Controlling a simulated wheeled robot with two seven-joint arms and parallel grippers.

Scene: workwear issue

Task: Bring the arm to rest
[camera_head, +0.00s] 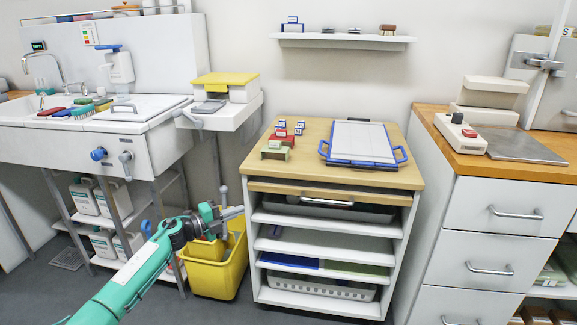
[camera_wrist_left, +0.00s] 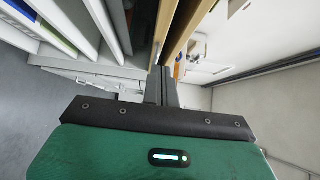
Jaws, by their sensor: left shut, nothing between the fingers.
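My left arm comes in from the lower left in the head view, green with a dark wrist. My left gripper (camera_head: 237,212) is shut and empty, in front of the yellow bin and just left of the wooden-topped shelf cabinet (camera_head: 258,186). In the left wrist view the shut fingers (camera_wrist_left: 161,84) point towards the cabinet's wooden edges. I cannot tell whether the fingers touch the cabinet. My right gripper is in neither view.
A yellow bin (camera_head: 230,275) stands on the floor behind the gripper. A white tray with blue handles (camera_head: 362,142) and small coloured blocks (camera_head: 279,142) sit on the cabinet. A sink unit (camera_head: 60,140) is left, a drawer unit (camera_head: 500,220) right.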

